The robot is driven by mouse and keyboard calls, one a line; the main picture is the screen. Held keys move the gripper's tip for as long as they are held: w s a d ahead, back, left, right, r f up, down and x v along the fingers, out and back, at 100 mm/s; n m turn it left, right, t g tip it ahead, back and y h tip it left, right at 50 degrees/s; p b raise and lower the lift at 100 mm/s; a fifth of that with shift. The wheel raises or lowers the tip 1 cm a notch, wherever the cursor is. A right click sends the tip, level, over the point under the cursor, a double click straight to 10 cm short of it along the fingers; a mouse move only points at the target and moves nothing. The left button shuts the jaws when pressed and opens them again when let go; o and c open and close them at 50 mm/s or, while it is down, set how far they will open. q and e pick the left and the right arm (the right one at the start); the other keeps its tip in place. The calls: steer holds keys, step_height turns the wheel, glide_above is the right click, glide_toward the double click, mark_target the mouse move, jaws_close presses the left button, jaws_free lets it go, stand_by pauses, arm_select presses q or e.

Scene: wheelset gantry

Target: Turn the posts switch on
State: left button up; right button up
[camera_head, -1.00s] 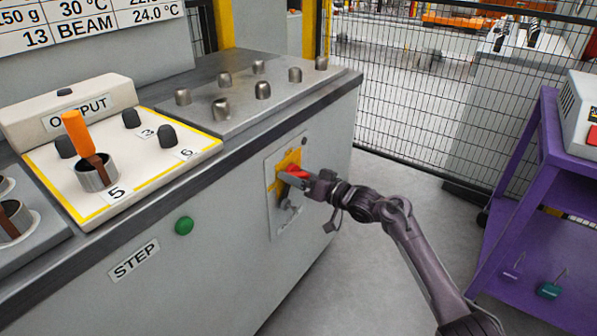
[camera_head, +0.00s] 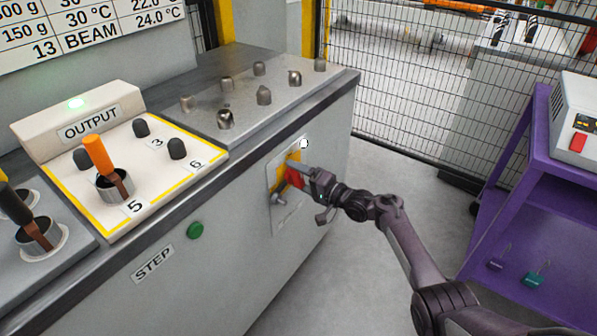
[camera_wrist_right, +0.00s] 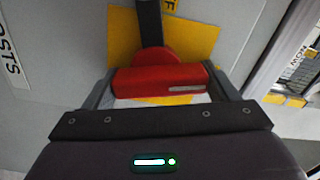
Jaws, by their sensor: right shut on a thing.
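The posts switch has a red handle (camera_head: 293,178) on a yellow plate (camera_head: 279,167), set on the front of the grey console. My right gripper (camera_head: 300,178) is at this handle. In the right wrist view the red handle (camera_wrist_right: 160,82) lies between the two fingers, and my right gripper (camera_wrist_right: 162,90) is shut on it. The yellow plate (camera_wrist_right: 205,38) and part of the word POSTS show there too. A small lamp (camera_head: 304,143) above the switch glows white. My left gripper is not in view.
A green STEP button (camera_head: 195,230) sits left of the switch. A purple cart (camera_head: 540,185) stands at right, and a mesh fence (camera_head: 410,90) behind. The floor between console and cart is clear.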

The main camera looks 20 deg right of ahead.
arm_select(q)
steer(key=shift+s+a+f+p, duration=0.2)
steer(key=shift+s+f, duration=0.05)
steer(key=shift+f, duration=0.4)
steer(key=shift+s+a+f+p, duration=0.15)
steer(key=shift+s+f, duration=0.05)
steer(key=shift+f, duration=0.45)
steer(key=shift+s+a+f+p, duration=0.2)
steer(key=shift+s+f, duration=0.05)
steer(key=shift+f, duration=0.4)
arm_select(e)
steer(key=shift+m, duration=1.7)
steer(key=o, duration=1.3)
steer(key=shift+d, duration=0.1)
steer(key=shift+o, duration=0.2)
steer(key=shift+s+d, duration=0.2)
steer(key=shift+s, duration=0.05)
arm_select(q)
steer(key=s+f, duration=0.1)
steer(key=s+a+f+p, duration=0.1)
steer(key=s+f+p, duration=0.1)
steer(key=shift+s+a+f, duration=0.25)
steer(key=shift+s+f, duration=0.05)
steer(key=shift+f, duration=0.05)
arm_select(e)
steer(key=v, duration=0.7)
